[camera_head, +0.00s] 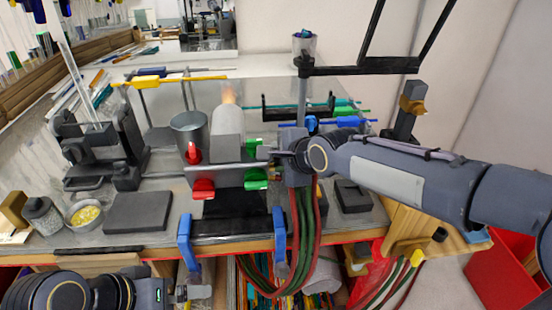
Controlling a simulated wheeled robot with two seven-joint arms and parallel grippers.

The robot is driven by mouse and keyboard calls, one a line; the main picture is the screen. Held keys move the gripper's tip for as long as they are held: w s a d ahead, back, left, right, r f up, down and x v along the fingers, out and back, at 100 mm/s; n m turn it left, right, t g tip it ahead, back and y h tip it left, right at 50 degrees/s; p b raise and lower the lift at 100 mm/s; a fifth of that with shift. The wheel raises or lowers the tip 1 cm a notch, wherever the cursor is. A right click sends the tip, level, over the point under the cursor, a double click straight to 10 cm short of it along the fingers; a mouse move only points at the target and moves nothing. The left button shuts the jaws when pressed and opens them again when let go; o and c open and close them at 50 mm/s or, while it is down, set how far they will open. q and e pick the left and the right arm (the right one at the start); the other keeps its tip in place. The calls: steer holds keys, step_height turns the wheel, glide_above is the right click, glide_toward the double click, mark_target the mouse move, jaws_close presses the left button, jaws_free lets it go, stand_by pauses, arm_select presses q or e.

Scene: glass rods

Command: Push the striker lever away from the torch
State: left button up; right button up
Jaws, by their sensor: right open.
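The torch (227,123) stands in the middle of the bench, a pale upright cylinder on a grey block with an orange glow at its top. Red knobs (203,189) and green knobs (256,179) sit low on its front. A grey horizontal bar (222,168) crosses the front between them; I cannot tell whether it is the striker lever. My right gripper (282,156) is open, just right of the torch and close to the bar's right end; contact is unclear. My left gripper (190,293) is low at the front, below the bench edge; its jaws are too small to read.
A metal cup (189,131) stands left of the torch. A black post (303,100) with a side arm rises behind my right gripper. Blue clamps (185,241) grip the front edge, and red and green hoses (303,225) hang there. A dark pad (137,212) lies at left.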

steer(key=shift+c, duration=0.2)
jaws_close()
steer(key=r+g+p, duration=0.1)
steer(key=p, duration=0.2)
steer(key=w+r+p, duration=0.1)
steer(key=p, duration=0.2)
steer(key=shift+w+a+m+g+h, duration=0.1)
steer(key=shift+w+m+g+h, duration=0.2)
steer(key=shift+g+h, duration=0.1)
steer(key=shift+p, duration=0.6)
steer(key=shift+w+g, duration=0.1)
steer(key=shift+g, duration=0.2)
steer(key=shift+f, duration=0.15)
steer(key=shift+a, duration=0.1)
